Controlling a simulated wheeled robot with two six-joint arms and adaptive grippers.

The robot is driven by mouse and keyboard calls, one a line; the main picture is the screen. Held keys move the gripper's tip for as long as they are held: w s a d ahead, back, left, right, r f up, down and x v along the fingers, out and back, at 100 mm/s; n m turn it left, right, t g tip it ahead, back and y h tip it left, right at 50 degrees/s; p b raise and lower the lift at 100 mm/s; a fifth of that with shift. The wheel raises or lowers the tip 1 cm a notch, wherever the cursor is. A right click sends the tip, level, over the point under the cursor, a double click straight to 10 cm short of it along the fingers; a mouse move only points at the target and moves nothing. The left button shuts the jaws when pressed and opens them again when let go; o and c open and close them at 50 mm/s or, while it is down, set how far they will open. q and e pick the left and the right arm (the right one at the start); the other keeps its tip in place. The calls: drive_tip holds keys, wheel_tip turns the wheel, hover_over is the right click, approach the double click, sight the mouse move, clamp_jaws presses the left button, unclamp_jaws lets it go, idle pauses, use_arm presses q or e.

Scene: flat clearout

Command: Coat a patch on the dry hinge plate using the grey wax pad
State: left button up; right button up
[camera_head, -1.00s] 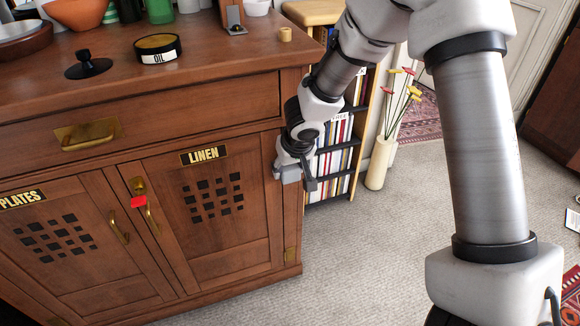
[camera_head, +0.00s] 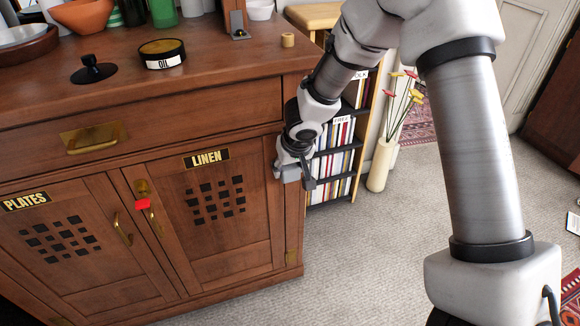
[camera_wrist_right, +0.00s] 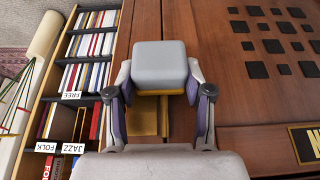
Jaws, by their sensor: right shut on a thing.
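My right gripper (camera_wrist_right: 160,92) is shut on the grey wax pad (camera_wrist_right: 160,62), a rounded grey block between its two fingers. In the head view the right gripper (camera_head: 295,172) is at the right edge of the LINEN door, with the pad (camera_head: 289,174) at its tip. A brass hinge plate (camera_wrist_right: 146,117) shows in the wrist view behind the pad, partly covered by it and the fingers. I cannot tell whether the pad touches it. Another brass hinge (camera_head: 291,256) is lower on the same door edge. My left gripper is not in view.
The cabinet top holds an OIL tin (camera_head: 163,54), a black knobbed object (camera_head: 94,70) and bowls. A bookshelf (camera_head: 335,160) and a flower vase (camera_head: 381,163) stand close right of the cabinet. Carpet in front is clear.

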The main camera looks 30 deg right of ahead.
drive_tip(key=shift+w+d, duration=0.1)
drive_tip(key=shift+w, duration=0.25)
